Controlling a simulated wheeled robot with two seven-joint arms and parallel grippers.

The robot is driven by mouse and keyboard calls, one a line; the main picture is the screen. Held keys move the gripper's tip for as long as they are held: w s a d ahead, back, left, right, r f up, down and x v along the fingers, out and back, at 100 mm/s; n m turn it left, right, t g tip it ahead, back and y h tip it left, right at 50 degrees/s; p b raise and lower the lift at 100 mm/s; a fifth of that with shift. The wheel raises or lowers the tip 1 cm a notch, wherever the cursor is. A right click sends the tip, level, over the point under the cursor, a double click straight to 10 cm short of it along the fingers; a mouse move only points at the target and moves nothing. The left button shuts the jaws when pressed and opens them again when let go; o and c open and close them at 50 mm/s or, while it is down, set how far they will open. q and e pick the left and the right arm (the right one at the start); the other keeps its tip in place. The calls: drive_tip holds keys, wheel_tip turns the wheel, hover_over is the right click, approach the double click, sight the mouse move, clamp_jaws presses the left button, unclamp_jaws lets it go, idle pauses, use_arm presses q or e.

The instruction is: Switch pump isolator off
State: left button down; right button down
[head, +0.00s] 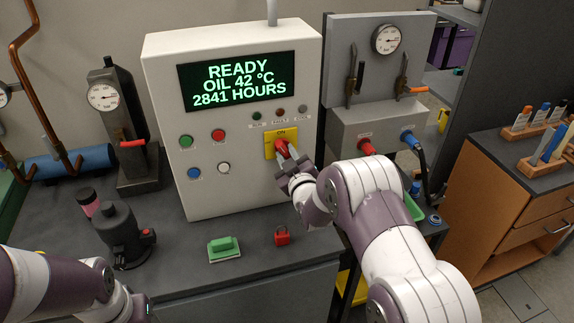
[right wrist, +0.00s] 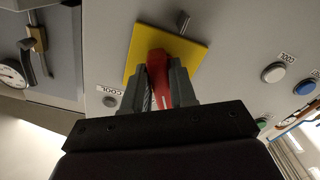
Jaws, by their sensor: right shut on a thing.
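The pump isolator is a red rotary handle (head: 280,147) on a yellow plate (head: 269,151) low on the right of the white control cabinet's front. The word ON shows above the handle. My right gripper (head: 289,157) is at the isolator and hides part of the handle. In the right wrist view the red handle (right wrist: 158,68) stands between both fingers (right wrist: 162,82), which are shut on it, with the yellow plate (right wrist: 185,55) behind. Of my left arm only links show at the lower left; its fingers are not visible.
The cabinet screen (head: 238,80) reads READY, OIL 42 °C, 2841 HOURS. Several push buttons (head: 218,135) sit left of the isolator. A grey gauge panel (head: 378,60) stands close on the right.

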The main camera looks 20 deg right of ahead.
drive_tip(key=n+b, duration=0.8)
drive_tip(key=b, duration=0.1)
drive_tip(key=shift+d+n, duration=0.2)
drive_tip(key=shift+n, duration=0.2)
drive_tip(key=shift+r+n+b, duration=0.25)
drive_tip(key=shift+n+b, duration=1.35)
drive_tip(key=shift+b, duration=0.2)
drive_tip(key=c, duration=1)
unclamp_jaws()
drive_tip(key=shift+r, duration=0.1)
drive_tip(key=shift+s, duration=0.15)
drive_tip(key=shift+s, duration=0.35)
drive_tip(key=s+b, duration=0.2)
drive_tip(key=s, duration=0.9)
drive_tip(key=shift+s+d, duration=0.25)
drive_tip(key=shift+s, duration=0.1)
